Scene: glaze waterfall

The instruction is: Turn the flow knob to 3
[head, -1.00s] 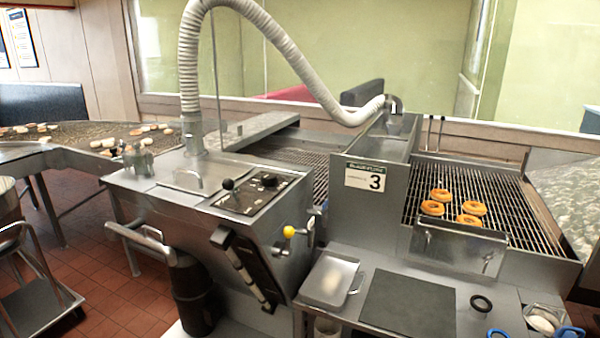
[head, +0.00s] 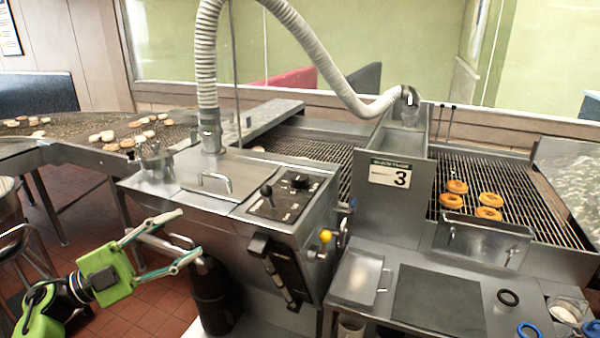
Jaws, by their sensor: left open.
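The flow knob (head: 300,181), a round black knob, sits on the dark control panel (head: 285,197) on top of the steel machine. Its markings are too small to read, so I cannot tell its setting. A black ball-topped lever (head: 266,190) stands on the same panel, left of the knob. My left gripper (head: 188,233), green with thin fingers spread apart, is open and empty. It is in front of the machine's left side, left of and lower than the knob, well apart from it. My right gripper's fingers are not in view.
A yellow ball handle (head: 325,236) sticks out at the machine's front right. A steel bar handle (head: 150,240) lies behind my left gripper. A ribbed hose (head: 330,65) arches above the machine. A sign reading 3 (head: 390,173) and a rack with donuts (head: 490,198) are to the right.

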